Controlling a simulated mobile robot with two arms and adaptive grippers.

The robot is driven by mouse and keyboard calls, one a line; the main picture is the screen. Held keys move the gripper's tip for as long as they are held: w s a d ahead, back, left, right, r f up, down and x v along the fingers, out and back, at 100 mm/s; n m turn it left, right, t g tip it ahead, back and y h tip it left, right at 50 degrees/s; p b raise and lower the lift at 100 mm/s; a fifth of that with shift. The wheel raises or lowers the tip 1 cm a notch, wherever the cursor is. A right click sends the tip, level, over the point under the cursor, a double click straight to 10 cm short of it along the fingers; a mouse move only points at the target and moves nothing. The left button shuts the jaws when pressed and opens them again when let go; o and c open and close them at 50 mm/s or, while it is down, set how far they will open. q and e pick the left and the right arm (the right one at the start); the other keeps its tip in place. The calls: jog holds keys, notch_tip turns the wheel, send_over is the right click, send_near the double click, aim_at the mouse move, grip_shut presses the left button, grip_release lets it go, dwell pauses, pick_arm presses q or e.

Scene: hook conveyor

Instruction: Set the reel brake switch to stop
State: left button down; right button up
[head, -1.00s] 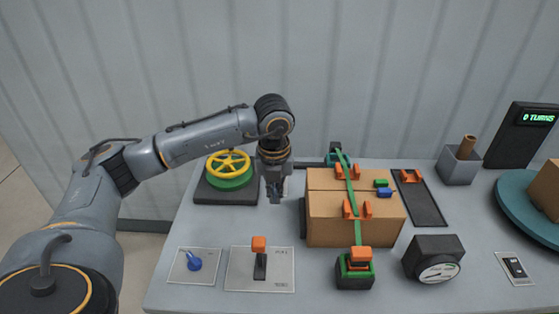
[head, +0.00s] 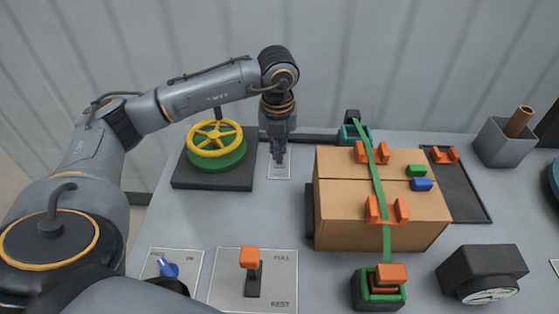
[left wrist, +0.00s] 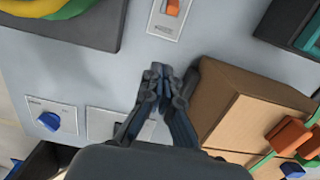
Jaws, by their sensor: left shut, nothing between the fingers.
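A small pale plate with an orange rocker switch (left wrist: 171,8) shows at the top of the left wrist view; its label is too small to read. In the head view the plate (head: 279,172) lies between the reel and the carton, and my gripper hides much of it. The reel (head: 216,145) has a yellow spoked wheel over a green drum on a dark base. My left gripper (head: 278,158) points down at the plate, shut and empty. In the left wrist view its fingertips (left wrist: 160,70) are together, apart from the switch. My right gripper is out of view.
The strapped carton (head: 355,215) stands close to the right of my left gripper. Nearer are a blue knob (head: 168,268), an orange-topped lever (head: 251,262) on a plate marked FULL and REST, a green-and-orange tool (head: 378,288) and a dark gauge (head: 482,272).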

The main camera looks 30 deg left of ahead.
aim_at(278, 183)
pick_arm(q)
jog(key=f, duration=0.3)
jog(key=f+p, duration=0.1)
jog(key=f, duration=0.2)
jog(key=f+p, duration=0.1)
jog(key=f, duration=0.3)
jog(key=shift+w+a, duration=0.3)
jog(key=shift+w, duration=0.1)
jog(key=w+p, duration=0.1)
jog(key=w+a+r+p, duration=0.1)
jog(key=shift+w+a+r, duration=0.1)
jog(key=shift+w+a, duration=0.2)
jog(key=shift+w, duration=0.1)
jog(key=shift+w+a, duration=0.15)
jog(key=shift+w, duration=0.1)
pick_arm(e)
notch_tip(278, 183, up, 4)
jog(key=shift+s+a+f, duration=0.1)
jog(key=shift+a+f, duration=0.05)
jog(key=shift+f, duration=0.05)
pick_arm(q)
jog(key=shift+r, duration=0.15)
